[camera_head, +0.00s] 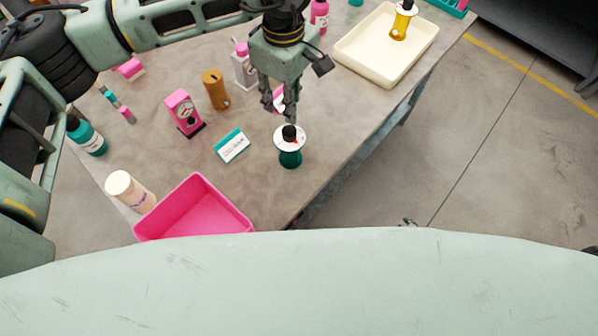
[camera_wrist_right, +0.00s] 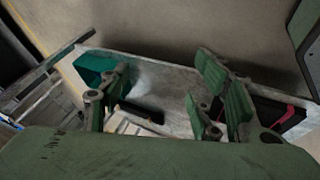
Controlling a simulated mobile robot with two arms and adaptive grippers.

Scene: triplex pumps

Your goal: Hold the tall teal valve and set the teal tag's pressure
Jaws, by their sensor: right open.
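The teal valve (camera_head: 290,159) stands upright on the table near its right edge in the head view, with a white dial disc and a black knob on top. The teal and white tag card (camera_head: 232,146) is to its left. My left gripper (camera_head: 280,108) points down just above and behind the valve. Its fingers look apart, with a pink thing showing between them; I cannot tell whether a fingertip touches the knob. My right gripper (camera_wrist_right: 165,98) is open and empty in the right wrist view, away from the valve.
A pink bin (camera_head: 195,207) and a cream bottle (camera_head: 130,191) are at the near left. A pink gauge block (camera_head: 184,112), a brown cylinder (camera_head: 215,89) and a teal bottle (camera_head: 87,137) stand farther left. A cream tray (camera_head: 365,70) with a yellow valve (camera_head: 400,24) is at the back right.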

